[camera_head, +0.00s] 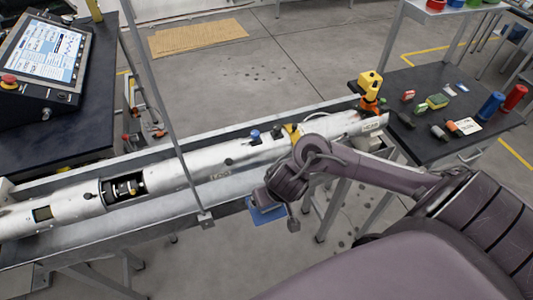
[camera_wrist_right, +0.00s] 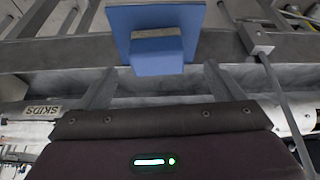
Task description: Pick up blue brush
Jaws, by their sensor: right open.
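No blue thing can be clearly recognised as a brush. A small blue-topped piece (camera_head: 255,137) stands on the long silver tube (camera_head: 215,165). A flat blue piece (camera_head: 268,213) shows just under my right gripper (camera_head: 280,205), beside the near edge of the rail. In the right wrist view a square blue plate (camera_wrist_right: 123,30) with a blue block (camera_wrist_right: 157,56) and a grey strip shows at the top centre; I cannot tell whether it is fixed to my gripper. My left gripper is out of view.
The tube lies in a long metal trough (camera_head: 130,234). A thin upright bar (camera_head: 172,105) crosses the view in front of it. A dark table (camera_head: 440,85) at right holds a yellow-orange tool (camera_head: 369,88), a blue cylinder (camera_head: 490,106) and a red one (camera_head: 514,97). A control screen (camera_head: 45,48) stands at left.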

